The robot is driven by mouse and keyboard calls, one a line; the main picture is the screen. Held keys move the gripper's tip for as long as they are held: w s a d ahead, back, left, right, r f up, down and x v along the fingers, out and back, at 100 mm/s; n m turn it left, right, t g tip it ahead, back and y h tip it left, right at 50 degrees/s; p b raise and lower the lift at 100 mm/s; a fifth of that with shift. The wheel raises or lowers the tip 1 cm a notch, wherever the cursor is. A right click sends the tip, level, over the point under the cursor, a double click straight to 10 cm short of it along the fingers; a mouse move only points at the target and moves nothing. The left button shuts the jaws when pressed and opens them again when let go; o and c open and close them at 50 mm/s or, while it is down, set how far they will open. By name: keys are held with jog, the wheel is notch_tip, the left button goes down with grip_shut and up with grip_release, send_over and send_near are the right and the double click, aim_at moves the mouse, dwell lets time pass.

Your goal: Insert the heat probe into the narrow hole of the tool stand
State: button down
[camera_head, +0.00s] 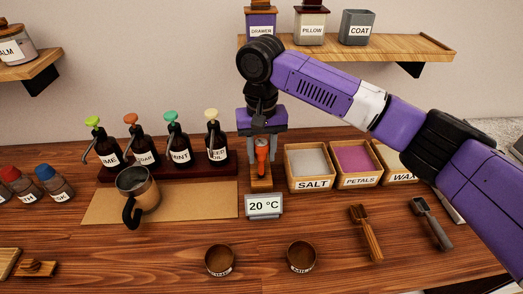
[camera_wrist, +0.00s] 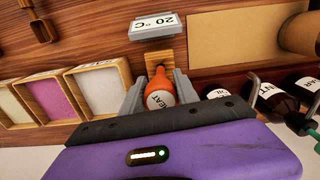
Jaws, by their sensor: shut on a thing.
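The heat probe (camera_head: 262,158) is orange-red and hangs roughly upright between the fingers of my gripper (camera_head: 262,146). In the wrist view its round top, marked HEAT, shows as the heat probe (camera_wrist: 160,100) between the grey fingers of my gripper (camera_wrist: 160,82), which is shut on it. The wooden tool stand (camera_head: 261,184) is below and behind the probe, behind the 20 °C sign. A bit of the stand (camera_wrist: 153,57) also shows in the wrist view. The narrow hole and the probe's lower tip are hidden, so I cannot tell whether the tip is in the hole.
Boxes of salt (camera_head: 308,165), petals (camera_head: 357,161) and wax stand close on the right. A rack of pump bottles (camera_head: 175,142) stands on the left, behind a metal mug (camera_head: 137,190). The 20 °C sign (camera_head: 264,205) stands in front of the stand.

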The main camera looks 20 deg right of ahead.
jog(key=shift+f, duration=0.3)
jog(key=c, duration=0.8)
grip_release()
jog(key=shift+c, duration=0.2)
